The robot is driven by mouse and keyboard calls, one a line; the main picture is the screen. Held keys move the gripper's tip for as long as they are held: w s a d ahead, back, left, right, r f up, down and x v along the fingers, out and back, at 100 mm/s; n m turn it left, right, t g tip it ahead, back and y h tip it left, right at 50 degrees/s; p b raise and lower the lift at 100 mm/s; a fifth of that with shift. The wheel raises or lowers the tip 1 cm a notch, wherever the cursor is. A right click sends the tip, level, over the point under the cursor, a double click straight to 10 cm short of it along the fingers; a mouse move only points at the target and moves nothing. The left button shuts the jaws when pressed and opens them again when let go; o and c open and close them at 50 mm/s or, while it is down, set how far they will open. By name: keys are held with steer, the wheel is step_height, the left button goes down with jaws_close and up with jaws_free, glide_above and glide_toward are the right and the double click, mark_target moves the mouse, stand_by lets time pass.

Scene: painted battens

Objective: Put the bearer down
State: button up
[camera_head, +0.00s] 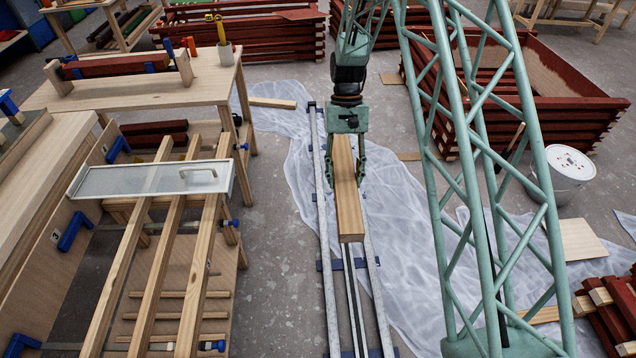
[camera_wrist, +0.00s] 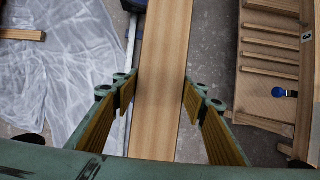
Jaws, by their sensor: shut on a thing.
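The bearer is a long bare wooden batten (camera_head: 347,197) held in the air above the rail, its near end pointing toward the camera. My gripper (camera_head: 347,165) is shut on it, with one finger on each side. In the wrist view the batten (camera_wrist: 162,70) runs up the middle of the picture between the yellow-padded fingers (camera_wrist: 160,105). Its far part is hidden behind the gripper in the head view. I cannot tell from these frames exactly how high it hangs.
A rack with long wooden slats (camera_head: 165,250) stands at left, with a pale lidded tray (camera_head: 150,179) across it. The workbench (camera_head: 120,93) stands behind. Red batten stacks (camera_head: 250,35) fill the back. A white bucket (camera_head: 570,170) stands at right. Plastic sheeting (camera_head: 290,170) covers the floor.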

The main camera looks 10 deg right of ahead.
steer(key=shift+n, duration=0.4)
steer(key=d, duration=0.5)
steer(key=shift+w+r, duration=0.2)
steer(key=shift+r, duration=0.05)
steer(key=shift+w, duration=0.2)
